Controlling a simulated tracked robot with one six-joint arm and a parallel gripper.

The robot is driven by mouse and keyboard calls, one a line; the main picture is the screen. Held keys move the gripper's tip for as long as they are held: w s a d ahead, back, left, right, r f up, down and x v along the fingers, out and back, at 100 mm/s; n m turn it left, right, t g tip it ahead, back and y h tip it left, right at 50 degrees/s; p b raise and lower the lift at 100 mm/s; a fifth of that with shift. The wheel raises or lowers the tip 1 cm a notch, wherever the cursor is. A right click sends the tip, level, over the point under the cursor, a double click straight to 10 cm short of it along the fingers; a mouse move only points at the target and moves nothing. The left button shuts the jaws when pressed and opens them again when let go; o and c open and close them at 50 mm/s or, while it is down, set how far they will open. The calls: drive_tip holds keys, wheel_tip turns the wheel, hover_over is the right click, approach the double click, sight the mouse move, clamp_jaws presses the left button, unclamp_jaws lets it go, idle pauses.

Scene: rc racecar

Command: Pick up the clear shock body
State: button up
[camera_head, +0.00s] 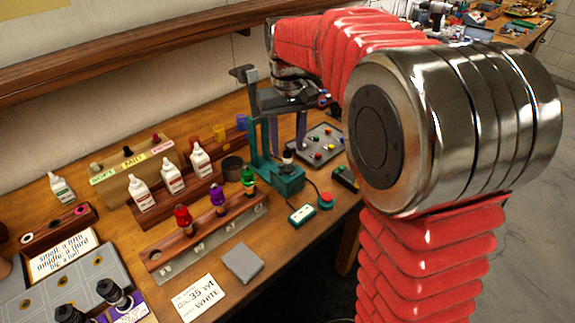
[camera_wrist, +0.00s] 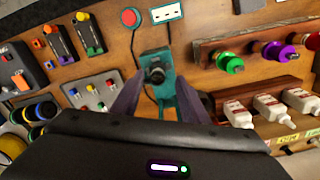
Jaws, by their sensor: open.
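A small upright cylinder with a pale top and a dark lower part (camera_head: 288,156) stands at the teal fixture (camera_head: 283,180). It may be the clear shock body, but it is too small to be sure. In the wrist view a dark grey round piece (camera_wrist: 155,74) shows on the teal fixture (camera_wrist: 162,100). My gripper (camera_head: 288,145) is open and empty above the fixture. In the wrist view my gripper's two purple-grey fingers (camera_wrist: 158,92) lie on either side of the fixture. Whether they touch anything cannot be told.
A wooden rack (camera_head: 205,235) holds red, purple and green capped shocks left of the fixture. White bottles (camera_head: 171,177) stand behind it. A grey tray (camera_head: 320,150) with coloured bits lies behind right. A red button (camera_head: 326,199) and a small box (camera_head: 301,215) sit in front.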

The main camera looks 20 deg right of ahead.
sight(288, 156)
drive_tip(key=shift+w+d+f, duration=0.1)
drive_tip(key=shift+w+f, duration=0.05)
drive_tip(key=shift+f, duration=1.15)
drive_tip(key=shift+w+f, duration=0.15)
drive_tip(key=shift+f, duration=1.15)
drive_tip(key=shift+c, duration=0.2)
clamp_jaws()
